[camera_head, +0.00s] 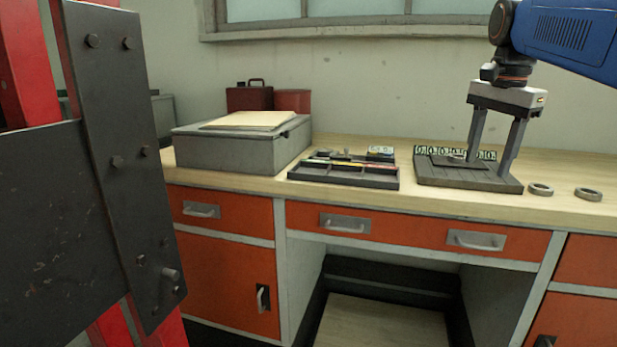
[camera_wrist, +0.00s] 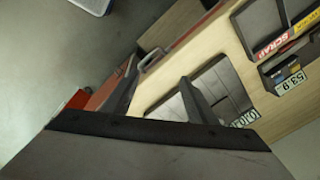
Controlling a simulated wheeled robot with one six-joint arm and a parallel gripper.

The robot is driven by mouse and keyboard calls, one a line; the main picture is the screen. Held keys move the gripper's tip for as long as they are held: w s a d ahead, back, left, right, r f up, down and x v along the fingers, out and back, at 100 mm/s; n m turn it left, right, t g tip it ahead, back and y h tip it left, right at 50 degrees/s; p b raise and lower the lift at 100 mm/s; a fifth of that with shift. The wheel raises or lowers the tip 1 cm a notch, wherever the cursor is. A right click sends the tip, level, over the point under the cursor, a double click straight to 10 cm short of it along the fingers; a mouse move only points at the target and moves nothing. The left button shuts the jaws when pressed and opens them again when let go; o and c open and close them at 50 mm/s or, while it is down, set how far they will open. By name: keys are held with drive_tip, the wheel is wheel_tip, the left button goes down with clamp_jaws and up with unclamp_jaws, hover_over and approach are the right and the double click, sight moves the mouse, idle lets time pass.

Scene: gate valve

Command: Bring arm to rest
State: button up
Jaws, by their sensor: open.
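My gripper (camera_head: 493,148) hangs from the blue arm at the right of the head view, fingers pointing down and spread apart. Its fingertips are over the dark slatted board (camera_head: 470,180) on the workbench; whether they touch it I cannot tell. Nothing shows held between the fingers. In the wrist view my gripper (camera_wrist: 158,92) has its two dark fingers wide apart, with the slatted board (camera_wrist: 228,85) and the bench edge beyond them. No gate valve can be made out in either view.
The wooden bench (camera_head: 440,208) has orange drawers. Two metal rings (camera_head: 540,189) lie to the right. A grey case (camera_head: 240,145) stands at the left. A dark bolted plate (camera_head: 110,130) fills the left foreground.

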drive_tip(key=s+a+f+n+t, duration=0.1)
drive_tip(key=s+a+f+n, duration=0.1)
drive_tip(key=s+f+n, duration=0.2)
drive_tip(key=s+a+f+n+t, duration=0.1)
drive_tip(key=s+a+f+n, duration=0.2)
drive_tip(key=s+f, duration=0.7)
drive_tip(key=s+a+f+n+t, duration=0.1)
drive_tip(key=s+a+f+n, duration=0.2)
drive_tip(key=f, duration=1.3)
drive_tip(key=s+n, duration=0.3)
drive_tip(key=s, duration=0.2)
drive_tip(key=shift+a+f, duration=0.2)
drive_tip(key=shift+s, duration=0.1)
